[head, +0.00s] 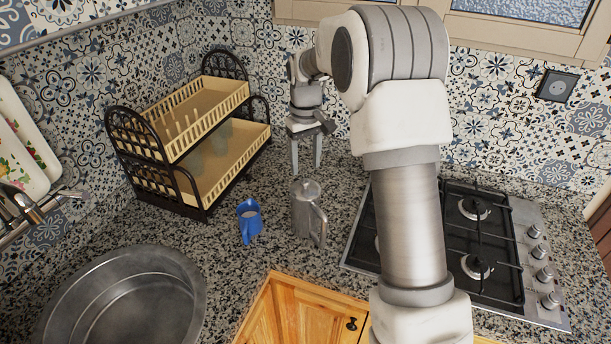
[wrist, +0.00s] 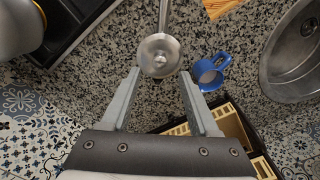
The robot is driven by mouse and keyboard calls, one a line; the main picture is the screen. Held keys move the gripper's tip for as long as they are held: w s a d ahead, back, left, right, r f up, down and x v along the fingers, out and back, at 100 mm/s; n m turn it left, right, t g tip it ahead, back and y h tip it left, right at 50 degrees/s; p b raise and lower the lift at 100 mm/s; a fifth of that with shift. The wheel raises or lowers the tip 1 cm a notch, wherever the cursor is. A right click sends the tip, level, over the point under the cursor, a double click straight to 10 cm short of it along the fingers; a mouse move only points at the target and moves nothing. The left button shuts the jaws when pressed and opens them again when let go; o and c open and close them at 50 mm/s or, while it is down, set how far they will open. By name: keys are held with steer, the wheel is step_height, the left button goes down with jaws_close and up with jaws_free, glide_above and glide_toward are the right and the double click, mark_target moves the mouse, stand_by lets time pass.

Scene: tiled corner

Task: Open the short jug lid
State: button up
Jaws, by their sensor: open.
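A metal jug (head: 304,217) stands upright on the speckled counter, with a round knobbed lid (head: 307,189) that appears to lie flat on top. Its handle is on the right, toward the hob. The wrist view looks down on the lid (wrist: 159,56), with the handle pointing away from my gripper. My gripper (head: 306,168) is open and empty, fingers pointing down, behind the jug and apart from it in the head view. In the wrist view the fingertips of my gripper (wrist: 160,75) lie either side of the lid's near edge. The distance down to the lid is hard to tell.
A small blue jug (head: 249,222) stands close left of the metal jug; it also shows in the wrist view (wrist: 211,72). A two-tier dish rack (head: 190,140) is at the back left. A round metal sink (head: 125,300) is front left, a gas hob (head: 510,250) right.

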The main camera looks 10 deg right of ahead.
mark_target(306, 180)
step_height(306, 180, down, 5)
steer(key=shift+f, duration=0.1)
stand_by(0.3)
jaws_close()
stand_by(1.3)
